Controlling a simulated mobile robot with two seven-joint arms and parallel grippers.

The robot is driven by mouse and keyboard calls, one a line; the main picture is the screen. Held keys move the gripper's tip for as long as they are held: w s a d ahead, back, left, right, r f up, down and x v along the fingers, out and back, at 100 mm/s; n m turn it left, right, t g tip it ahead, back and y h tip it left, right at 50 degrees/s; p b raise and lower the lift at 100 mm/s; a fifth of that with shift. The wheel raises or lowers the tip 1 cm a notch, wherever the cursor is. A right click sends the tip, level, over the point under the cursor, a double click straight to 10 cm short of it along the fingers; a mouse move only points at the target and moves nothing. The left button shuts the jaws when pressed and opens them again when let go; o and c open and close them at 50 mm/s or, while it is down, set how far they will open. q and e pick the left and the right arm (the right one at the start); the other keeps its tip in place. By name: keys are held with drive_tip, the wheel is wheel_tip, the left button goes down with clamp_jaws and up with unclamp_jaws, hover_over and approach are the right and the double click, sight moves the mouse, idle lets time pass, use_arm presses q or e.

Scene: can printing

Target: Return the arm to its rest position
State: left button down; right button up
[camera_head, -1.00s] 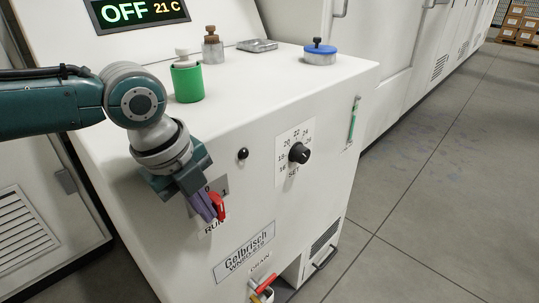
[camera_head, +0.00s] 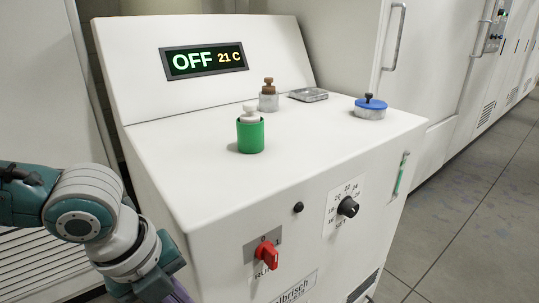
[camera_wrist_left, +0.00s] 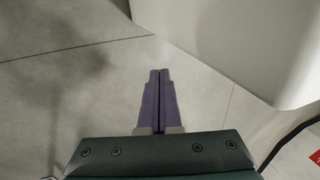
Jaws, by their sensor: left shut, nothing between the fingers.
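My left arm comes in at the lower left of the head view. Its gripper (camera_head: 178,294) points down at the bottom edge, left of the white machine (camera_head: 185,185), and is mostly cut off. In the left wrist view the purple fingers (camera_wrist_left: 158,100) lie side by side, shut and empty, over bare grey floor. The white machine side (camera_wrist_left: 235,45) stands to the right of the fingers, apart from them. The red run switch (camera_head: 266,254) on the machine front is to the right of the gripper, not touched. My right gripper is not in view.
The machine top holds a green container (camera_head: 251,136), a brown-topped weight (camera_head: 268,97), a flat metal case (camera_head: 308,94) and a blue-lidded jar (camera_head: 370,107). The display (camera_head: 204,60) reads OFF, 21 C. A black dial (camera_head: 348,207) sits on the front. Floor at right is clear.

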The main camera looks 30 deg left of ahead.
use_arm(q)
drive_tip(key=shift+s, duration=0.1)
idle(0.5)
drive_tip(key=s+d+r+n+t+h+p, duration=0.1)
drive_tip(key=s+d+r+n+p, duration=0.1)
drive_tip(key=d+r+n+p, duration=0.4)
drive_tip(key=s+d+r+n+h+p, duration=0.1)
drive_tip(key=s+d+r+n+p, duration=0.2)
drive_tip(key=d+r, duration=0.5)
drive_tip(key=s+a+r+n+y+p, duration=0.3)
drive_tip(key=s+a+r+n+p, duration=0.25)
drive_tip(key=r+n, duration=0.5)
wheel_tip(320, 180, up, 36)
drive_tip(key=p, duration=3.7)
drive_tip(key=shift+w+a+f+n, duration=0.2)
drive_tip(key=shift+a+f+n, duration=0.05)
drive_tip(key=shift+a+n, duration=0.2)
